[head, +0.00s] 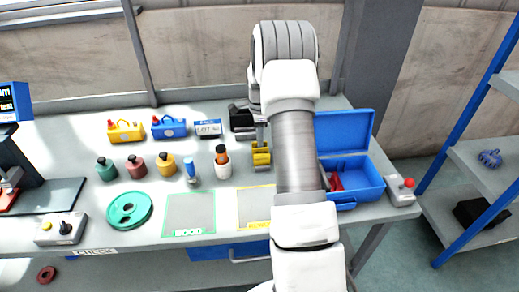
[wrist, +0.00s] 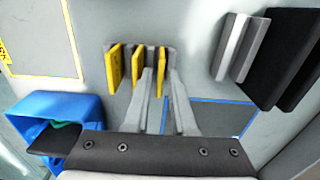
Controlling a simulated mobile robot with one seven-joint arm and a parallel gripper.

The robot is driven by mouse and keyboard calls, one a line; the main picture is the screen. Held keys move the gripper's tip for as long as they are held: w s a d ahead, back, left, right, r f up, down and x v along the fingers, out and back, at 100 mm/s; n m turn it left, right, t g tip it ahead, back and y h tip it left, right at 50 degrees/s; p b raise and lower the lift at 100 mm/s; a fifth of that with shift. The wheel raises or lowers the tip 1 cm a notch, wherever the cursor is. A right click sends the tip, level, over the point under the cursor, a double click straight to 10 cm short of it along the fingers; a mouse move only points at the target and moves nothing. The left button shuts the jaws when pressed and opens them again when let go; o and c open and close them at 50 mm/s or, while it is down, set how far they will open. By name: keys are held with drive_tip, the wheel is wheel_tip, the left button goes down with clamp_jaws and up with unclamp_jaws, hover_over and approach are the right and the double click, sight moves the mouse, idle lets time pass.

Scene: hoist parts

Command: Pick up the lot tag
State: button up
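The lot tag (head: 208,128) is a small blue and white plate lettered "LOT", standing at the back of the bench in the head view. It is left of my gripper and apart from it. I cannot pick it out for sure in the wrist view. My gripper (wrist: 161,72) shows two grey fingers with a gap between them and looks empty. In the head view my arm hides much of it. A yellow slotted block (head: 261,155) lies under or just past the fingertips; its upright yellow plates (wrist: 113,66) show in the wrist view. I cannot tell whether the fingers touch it.
A black object (head: 240,118) stands between the tag and my gripper. Several bottles (head: 137,166) stand in front. An open blue box (head: 362,178) is at the right; it also shows in the wrist view (wrist: 50,108).

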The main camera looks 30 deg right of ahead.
drive_tip(key=shift+f, duration=0.9)
clamp_jaws()
